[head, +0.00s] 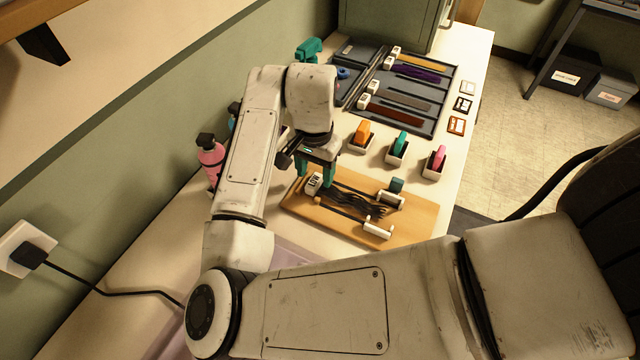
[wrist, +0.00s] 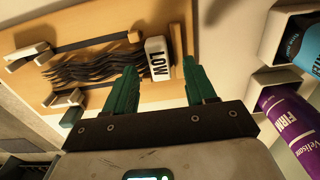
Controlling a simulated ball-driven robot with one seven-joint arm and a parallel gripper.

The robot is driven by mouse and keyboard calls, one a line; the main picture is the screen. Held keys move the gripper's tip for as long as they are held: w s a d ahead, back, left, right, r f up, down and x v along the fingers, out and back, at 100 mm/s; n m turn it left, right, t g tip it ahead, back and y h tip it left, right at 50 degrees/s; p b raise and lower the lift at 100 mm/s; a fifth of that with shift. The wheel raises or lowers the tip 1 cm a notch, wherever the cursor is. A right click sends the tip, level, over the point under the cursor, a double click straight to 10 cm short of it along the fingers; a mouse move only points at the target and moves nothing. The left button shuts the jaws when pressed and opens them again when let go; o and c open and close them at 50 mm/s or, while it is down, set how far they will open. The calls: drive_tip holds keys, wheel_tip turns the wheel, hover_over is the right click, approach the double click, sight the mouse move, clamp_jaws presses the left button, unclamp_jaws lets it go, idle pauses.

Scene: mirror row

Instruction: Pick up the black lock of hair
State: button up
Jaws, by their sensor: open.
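The black lock of hair (head: 358,203) lies wavy on a wooden board (head: 421,222), and it also shows in the wrist view (wrist: 95,67). A white block marked LOW (head: 314,184) sits at its end nearest my gripper; the block also shows in the wrist view (wrist: 157,59). My gripper (head: 317,176) is open, with green fingers over the left end of the board. In the wrist view the gripper (wrist: 160,66) has one finger to each side of the LOW block. I cannot tell the height gap. Nothing is held.
White clamps (head: 378,227) and dark rods lie on the board. Behind stand orange (head: 362,133), teal (head: 401,143) and pink (head: 437,158) items in holders. A dark tray (head: 440,120) holds coloured locks. A pink bottle (head: 211,158) stands left; a purple tube (wrist: 287,122) shows right in the wrist view.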

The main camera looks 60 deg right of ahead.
drive_tip(key=shift+f, duration=0.7)
drive_tip(key=shift+c, duration=0.4)
clamp_jaws()
